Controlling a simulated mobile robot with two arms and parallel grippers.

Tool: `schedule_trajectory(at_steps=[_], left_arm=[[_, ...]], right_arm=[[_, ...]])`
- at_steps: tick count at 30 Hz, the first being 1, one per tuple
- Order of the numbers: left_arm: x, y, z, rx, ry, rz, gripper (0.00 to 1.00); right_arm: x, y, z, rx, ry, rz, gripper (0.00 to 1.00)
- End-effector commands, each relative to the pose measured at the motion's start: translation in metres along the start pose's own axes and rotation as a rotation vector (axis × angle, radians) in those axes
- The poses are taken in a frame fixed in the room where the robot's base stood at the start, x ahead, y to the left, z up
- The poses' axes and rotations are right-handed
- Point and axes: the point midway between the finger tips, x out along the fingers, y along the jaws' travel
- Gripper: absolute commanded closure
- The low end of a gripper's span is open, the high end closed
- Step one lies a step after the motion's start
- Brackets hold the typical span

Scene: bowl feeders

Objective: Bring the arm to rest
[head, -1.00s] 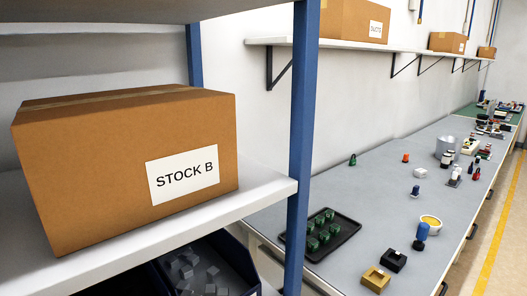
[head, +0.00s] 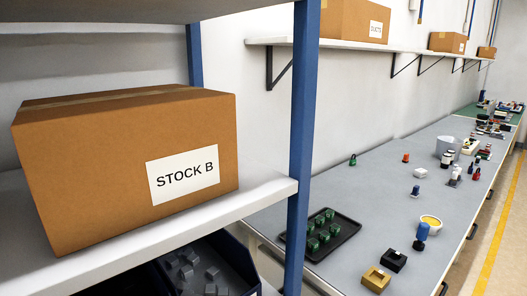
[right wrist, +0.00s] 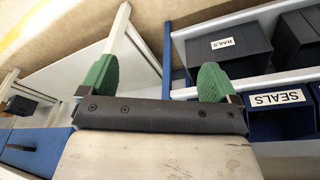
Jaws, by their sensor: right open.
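My right gripper (right wrist: 157,78) shows in the right wrist view. Its two green ridged fingers stand wide apart on a dark mount, with nothing between them. It appears close to a shelf rack with labelled bins; I cannot tell the exact gap. Neither gripper nor arm shows in the head view. My left gripper is in no frame.
A cardboard box marked STOCK B (head: 100,160) sits on a white shelf (head: 200,222) beside a blue post (head: 302,140). A dark bin (head: 238,268) with grey blocks is below. A grey bench (head: 375,195) holds a black tray (head: 345,237). A SEALS bin (right wrist: 278,122) and RAILS bin (right wrist: 228,62) stand right.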

Motion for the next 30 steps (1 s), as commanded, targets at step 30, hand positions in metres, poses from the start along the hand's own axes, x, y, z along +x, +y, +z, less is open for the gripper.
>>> schedule_trajectory(at_steps=[30], left_arm=[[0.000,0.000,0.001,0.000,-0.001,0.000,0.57]], right_arm=[[0.180,-0.006,0.225,-0.032,-0.138,-0.013,0.09]])
